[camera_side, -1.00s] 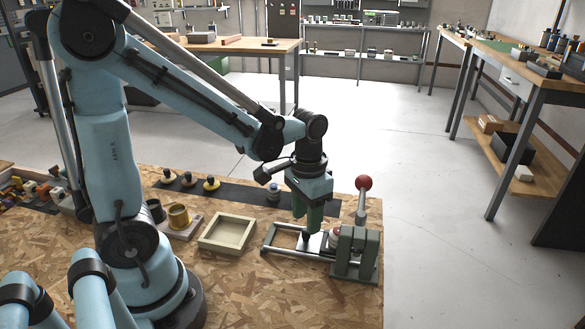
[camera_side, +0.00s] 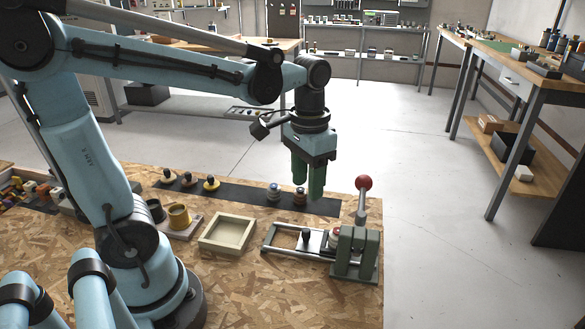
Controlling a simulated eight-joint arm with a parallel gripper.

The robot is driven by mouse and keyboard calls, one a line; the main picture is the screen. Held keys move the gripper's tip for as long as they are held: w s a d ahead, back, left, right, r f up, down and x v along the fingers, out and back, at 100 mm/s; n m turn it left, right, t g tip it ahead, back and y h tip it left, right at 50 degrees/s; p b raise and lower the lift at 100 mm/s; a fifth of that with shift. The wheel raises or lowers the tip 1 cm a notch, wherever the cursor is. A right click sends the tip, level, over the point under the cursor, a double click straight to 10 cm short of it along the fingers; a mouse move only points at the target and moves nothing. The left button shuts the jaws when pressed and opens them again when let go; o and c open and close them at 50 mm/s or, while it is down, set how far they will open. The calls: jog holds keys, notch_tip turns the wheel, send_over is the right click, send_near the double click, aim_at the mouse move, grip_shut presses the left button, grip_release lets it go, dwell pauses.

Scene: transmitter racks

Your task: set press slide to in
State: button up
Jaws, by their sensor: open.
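The press (camera_side: 357,254) is a grey-green block with a lever topped by a red ball (camera_side: 363,182), at the front right of the board. A metal frame runs left from it and carries the press slide (camera_side: 316,242), a pale plate with a dark upright knob (camera_side: 305,236). The slide is at the press end of the frame, and the frame's left part is empty. A small red and white piece (camera_side: 335,237) sits at the press, partly hidden by it. My gripper (camera_side: 308,194) is open and empty above and behind the slide, fingers pointing down, clear of the knob.
A dark strip with several small knobbed pieces (camera_side: 211,184) lies behind the slide. An empty shallow wooden tray (camera_side: 228,235) is left of the frame. The board's front is bare.

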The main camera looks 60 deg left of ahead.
aim_at(307, 230)
jog(key=shift+f+m, duration=6)
jog(key=shift+f, duration=0.1)
grip_shut()
